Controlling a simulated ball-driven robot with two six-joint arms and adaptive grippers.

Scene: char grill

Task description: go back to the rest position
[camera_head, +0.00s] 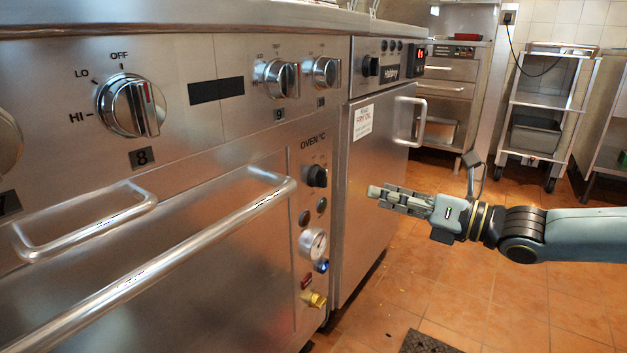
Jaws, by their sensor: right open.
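My right gripper (385,195) reaches in from the right edge on its grey-blue arm. It points left toward the steel oven front, in front of the fryer cabinet door. It is open and holds nothing; the gap between its fingers is hard to see from this side. It appears apart from the cabinet and the oven. My left gripper is not in view.
The steel range (220,150) fills the left side, with a large knob (131,105) and a long oven handle (150,270) sticking out. The fryer cabinet (370,180) stands beside it. A wheeled rack (541,103) is at the back. Tiled floor (470,290) is open below my right arm.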

